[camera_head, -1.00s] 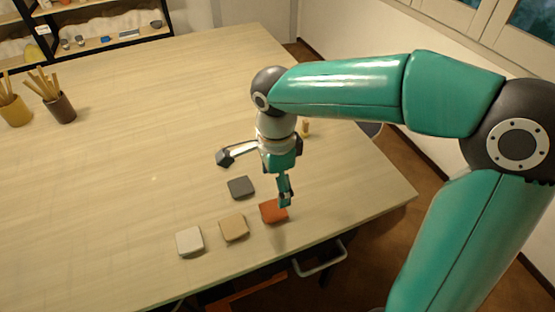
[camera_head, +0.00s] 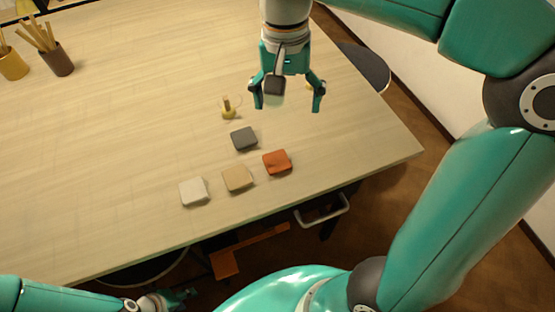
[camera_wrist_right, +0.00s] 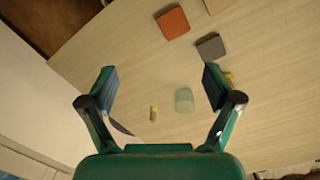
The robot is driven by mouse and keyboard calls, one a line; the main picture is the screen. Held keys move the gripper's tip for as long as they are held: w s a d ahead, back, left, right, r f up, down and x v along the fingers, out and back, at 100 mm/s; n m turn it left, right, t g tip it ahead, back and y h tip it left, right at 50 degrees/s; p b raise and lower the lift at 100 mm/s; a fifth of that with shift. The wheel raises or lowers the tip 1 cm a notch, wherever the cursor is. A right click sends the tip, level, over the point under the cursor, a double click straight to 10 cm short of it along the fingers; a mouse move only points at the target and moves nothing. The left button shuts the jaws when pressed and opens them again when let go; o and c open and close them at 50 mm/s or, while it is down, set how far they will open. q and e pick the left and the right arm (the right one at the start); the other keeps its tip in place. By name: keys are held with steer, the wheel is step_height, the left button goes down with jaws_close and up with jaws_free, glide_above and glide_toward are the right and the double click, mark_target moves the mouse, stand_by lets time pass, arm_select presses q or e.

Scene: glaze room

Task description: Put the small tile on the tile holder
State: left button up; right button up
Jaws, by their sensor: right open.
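Four-sided flat tiles lie apart on the table (camera_head: 110,150): dark grey (camera_head: 244,139), orange-red (camera_head: 277,161), beige (camera_head: 237,178) and white (camera_head: 194,191). They look similar in size, so I cannot tell which is the small tile. My right gripper (camera_head: 288,102) is open and empty, above the table behind the tiles. The right wrist view shows the orange-red tile (camera_wrist_right: 173,22) and grey tile (camera_wrist_right: 211,47) beyond its fingers. A small yellow stand (camera_head: 228,112) stands left of it; I cannot tell whether it is the tile holder. My left gripper (camera_head: 168,300) is low at the bottom edge, its jaws unclear.
In the right wrist view, a pale green translucent piece (camera_wrist_right: 184,100) and a yellow peg (camera_wrist_right: 153,113) are on the table. A yellow cup (camera_head: 12,65) and a brown cup (camera_head: 58,62) hold sticks at far left.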

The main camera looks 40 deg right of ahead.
steer(key=w+a+f+n+b, duration=0.1)
steer(key=f+n+b, duration=0.1)
steer(key=n+b, duration=0.3)
steer(key=b, duration=0.3)
glide_above(277, 162)
steer(key=shift+t, duration=0.3)
step_height(277, 162, down, 11)
steer(key=shift+a+f, duration=0.1)
steer(key=shift+f, duration=2.85)
steer(key=shift+c, duration=0.2)
steer(key=c, duration=1.4)
